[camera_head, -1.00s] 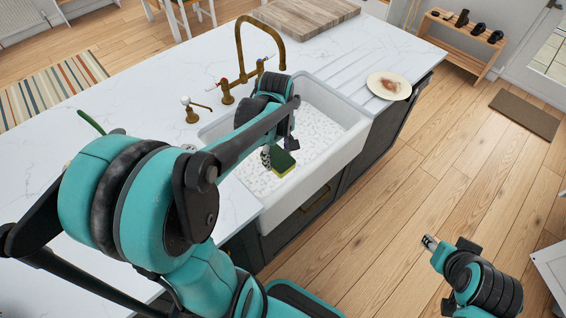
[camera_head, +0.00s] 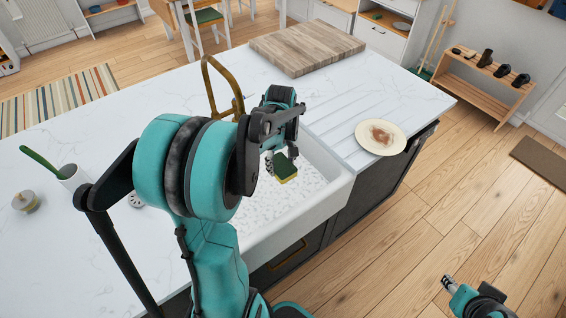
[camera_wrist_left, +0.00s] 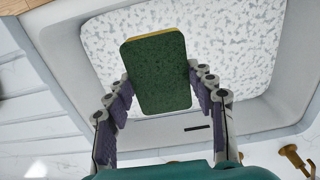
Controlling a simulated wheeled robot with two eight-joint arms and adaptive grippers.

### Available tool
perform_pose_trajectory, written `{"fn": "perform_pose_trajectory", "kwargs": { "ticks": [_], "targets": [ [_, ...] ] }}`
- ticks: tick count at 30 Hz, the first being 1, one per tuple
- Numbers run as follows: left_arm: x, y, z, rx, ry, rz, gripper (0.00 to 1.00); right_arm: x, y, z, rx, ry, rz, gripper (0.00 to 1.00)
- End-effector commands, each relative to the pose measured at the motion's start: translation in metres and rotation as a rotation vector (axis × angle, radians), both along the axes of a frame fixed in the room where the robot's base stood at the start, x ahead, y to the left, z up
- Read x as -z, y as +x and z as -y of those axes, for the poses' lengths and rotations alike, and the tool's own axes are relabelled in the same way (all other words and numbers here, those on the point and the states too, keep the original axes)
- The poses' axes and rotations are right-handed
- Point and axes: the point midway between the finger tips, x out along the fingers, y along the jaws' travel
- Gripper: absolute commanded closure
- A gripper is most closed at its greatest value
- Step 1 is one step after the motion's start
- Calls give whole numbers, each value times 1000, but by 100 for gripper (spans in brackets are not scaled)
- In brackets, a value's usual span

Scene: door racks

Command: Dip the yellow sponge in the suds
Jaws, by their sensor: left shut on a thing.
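The sponge (camera_head: 286,169) has a dark green face and a yellow side. My left gripper (camera_head: 277,161) is shut on it and holds it over the white sink (camera_head: 338,190). In the left wrist view the sponge's green face (camera_wrist_left: 157,70) shows between the two fingers, with a thin yellow edge at its top. White speckled suds (camera_head: 305,182) lie in the basin; they also show in the left wrist view (camera_wrist_left: 225,50). I cannot tell whether the sponge touches them. My right gripper (camera_head: 448,282) is low at the right, away from the counter, empty; its finger gap is unclear.
A brass tap (camera_head: 220,85) stands behind the sink, partly hidden by my left arm. A plate with a brown stain (camera_head: 380,137) lies on the drainer to the right. A wooden board (camera_head: 305,47) lies farther back. A green-handled brush (camera_head: 40,163) stands at the left.

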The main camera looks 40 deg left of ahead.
Motion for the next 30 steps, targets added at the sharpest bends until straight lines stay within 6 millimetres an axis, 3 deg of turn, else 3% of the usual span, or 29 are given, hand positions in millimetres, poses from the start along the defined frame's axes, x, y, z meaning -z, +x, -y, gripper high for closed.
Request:
{"fn": "perform_pose_trajectory", "kwargs": {
  "ticks": [3,30],
  "targets": [
    [21,0,0,0,0,0,69,17,0,0,0,0,0,60],
    [134,0,0,0,0,0,69,105,0,0,0,0,0,60]
  ]
}}
